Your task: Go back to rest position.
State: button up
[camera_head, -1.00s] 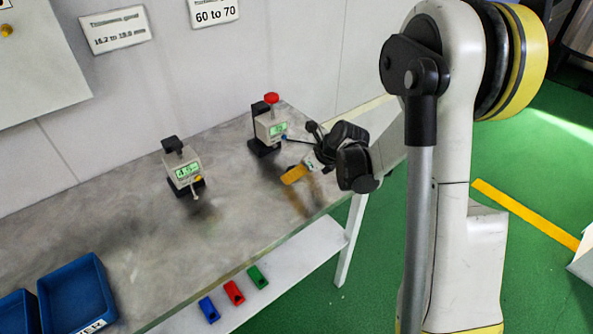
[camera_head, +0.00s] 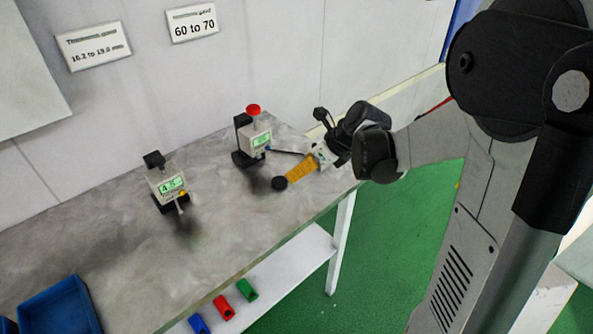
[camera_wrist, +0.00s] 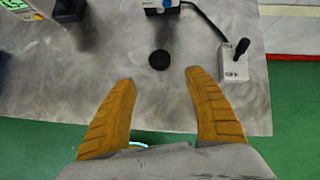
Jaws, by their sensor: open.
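My gripper (camera_head: 285,178) has yellow ribbed fingers and hangs over the right part of the grey table (camera_head: 110,255). In the wrist view the two fingers (camera_wrist: 160,77) are spread wide with nothing between them. A small round black piece (camera_wrist: 159,60) lies on the table just beyond the fingertips; in the head view it shows beside the fingertips (camera_head: 279,184). A gauge with a red knob (camera_head: 258,140) stands behind the gripper. A second gauge with a green display (camera_head: 168,184) stands farther left.
In the wrist view a small box with a black lever (camera_wrist: 234,68) and a cable stand to the right. A blue bin (camera_head: 60,308) is at the lower left. Red, green and blue pieces (camera_head: 223,307) sit on the lower shelf. Two signs (camera_head: 192,23) hang on the wall.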

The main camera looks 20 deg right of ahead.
dwell(0.5)
jog(key=s+a+r+n+h, duration=0.1)
jog(key=s+a+r+n, duration=0.1)
jog(key=s+n, duration=0.5)
jog(key=s+a+r+n+h, duration=0.1)
jog(key=s+a+r+n, duration=0.1)
jog(key=s+n, duration=0.5)
jog(key=s+a+r+n+h, duration=0.1)
jog(key=s+a+r+n, duration=0.2)
jog(key=n, duration=1.3)
jog(key=s, duration=0.3)
jog(key=shift+s+a+t+h, duration=0.3)
jog(key=shift+s+a+h, duration=0.1)
jog(key=shift+f, duration=0.1)
